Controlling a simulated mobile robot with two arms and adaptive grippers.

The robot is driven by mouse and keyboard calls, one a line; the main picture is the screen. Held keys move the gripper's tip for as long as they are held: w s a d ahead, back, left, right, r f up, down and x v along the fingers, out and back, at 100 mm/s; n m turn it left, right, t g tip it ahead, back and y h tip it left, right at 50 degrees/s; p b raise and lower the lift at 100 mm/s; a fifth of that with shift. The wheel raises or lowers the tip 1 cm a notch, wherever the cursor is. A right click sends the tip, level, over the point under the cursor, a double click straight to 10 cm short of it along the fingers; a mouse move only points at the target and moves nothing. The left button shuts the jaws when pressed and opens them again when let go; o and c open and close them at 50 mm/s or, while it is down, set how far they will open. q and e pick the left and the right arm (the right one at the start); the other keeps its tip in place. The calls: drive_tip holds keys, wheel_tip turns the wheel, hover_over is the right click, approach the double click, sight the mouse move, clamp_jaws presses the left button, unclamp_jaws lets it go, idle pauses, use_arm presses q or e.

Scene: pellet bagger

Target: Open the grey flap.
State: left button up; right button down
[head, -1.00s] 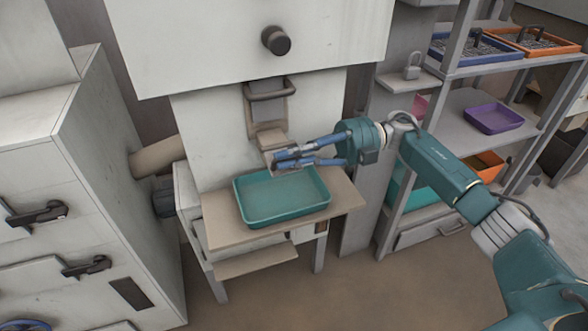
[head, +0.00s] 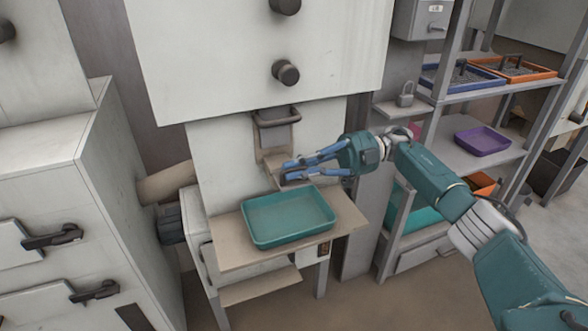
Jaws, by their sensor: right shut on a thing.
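A spout (head: 272,158) slopes out of the white machine front, below a dark bar handle (head: 277,113) and a grey panel (head: 278,136). My right gripper (head: 286,173) reaches in from the right, and its blue fingers are closed at the lower end of the spout. They are shut on the small grey flap there, which the fingers mostly hide. The fingertips are just above and behind the teal tray. My left gripper is not in view.
The teal tray (head: 288,240) sits empty on a beige shelf (head: 232,243) below the spout. A black knob (head: 285,72) sticks out above. A rack with a purple tray (head: 482,141) stands right; a cabinet (head: 55,160) stands left.

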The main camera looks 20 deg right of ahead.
drive_tip(key=shift+r, duration=0.1)
drive_tip(key=c, duration=1.8)
unclamp_jaws()
drive_tip(key=shift+c, duration=0.2)
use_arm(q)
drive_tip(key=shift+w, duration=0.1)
use_arm(e)
wheel_tip(320, 180, up, 10)
